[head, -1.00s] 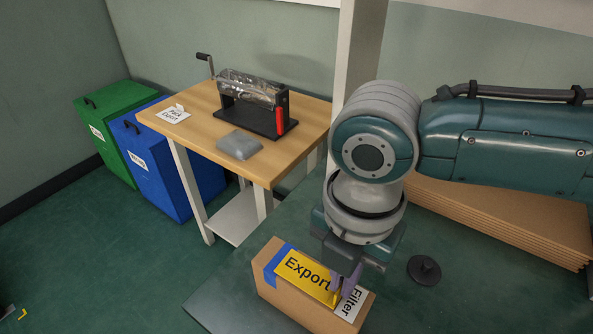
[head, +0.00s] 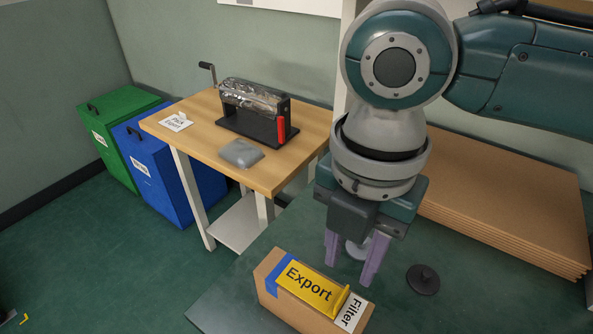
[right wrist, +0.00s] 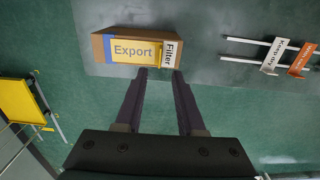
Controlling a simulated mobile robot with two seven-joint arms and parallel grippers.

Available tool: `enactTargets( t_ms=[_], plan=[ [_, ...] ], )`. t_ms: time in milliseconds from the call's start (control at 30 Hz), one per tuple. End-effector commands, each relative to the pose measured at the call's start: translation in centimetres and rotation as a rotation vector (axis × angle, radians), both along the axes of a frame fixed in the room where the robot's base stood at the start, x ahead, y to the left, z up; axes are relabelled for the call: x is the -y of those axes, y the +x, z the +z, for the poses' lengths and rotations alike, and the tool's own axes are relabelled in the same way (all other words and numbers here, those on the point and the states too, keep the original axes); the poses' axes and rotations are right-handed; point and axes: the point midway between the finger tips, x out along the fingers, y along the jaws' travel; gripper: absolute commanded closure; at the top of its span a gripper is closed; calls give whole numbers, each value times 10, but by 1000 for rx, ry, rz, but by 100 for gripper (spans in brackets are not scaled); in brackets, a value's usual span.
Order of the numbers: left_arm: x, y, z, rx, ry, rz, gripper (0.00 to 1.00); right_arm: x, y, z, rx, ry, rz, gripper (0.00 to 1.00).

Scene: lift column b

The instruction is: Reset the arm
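My right gripper (head: 349,272) hangs over the green table with its two purple fingers apart and nothing between them. It is above and just behind the cardboard box (head: 272,265), not touching it as far as I can see. The box carries a blue strip, a yellow Export label (head: 310,288) and a white Filter label (head: 350,312). In the right wrist view, the fingers of my right gripper (right wrist: 160,72) are spread, and the box (right wrist: 98,46) lies beyond their tips. My left gripper is not in view.
A dark round-based piece (head: 423,279) stands right of my gripper. Stacked cardboard sheets (head: 510,195) lie at the right. A wooden table (head: 200,137) holds a crank dispenser (head: 250,125) and a grey pouch (head: 241,153). Blue (head: 150,165) and green (head: 118,130) bins stand left.

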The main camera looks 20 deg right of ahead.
Motion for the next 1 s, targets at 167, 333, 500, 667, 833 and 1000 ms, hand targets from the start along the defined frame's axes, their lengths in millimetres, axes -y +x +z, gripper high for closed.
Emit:
enactTargets(
  t_ms=[167, 333, 500, 667, 833, 1000],
  plan=[
    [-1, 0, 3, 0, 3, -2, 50, 0, 0, 22, 2, 1, 0, 62],
    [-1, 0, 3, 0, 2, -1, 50, 0, 0, 25, -1, 0, 0, 62],
    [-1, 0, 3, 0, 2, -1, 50, 0, 0, 25, -1, 0, 0, 62],
    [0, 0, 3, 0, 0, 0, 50, -1, -1, 24, 0, 4, -3, 62],
    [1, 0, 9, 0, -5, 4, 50, -28, -19, 22, 12, 88, -121, 62],
    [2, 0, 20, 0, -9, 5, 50, -66, -50, 32, 29, 280, -539, 62]
  ],
)
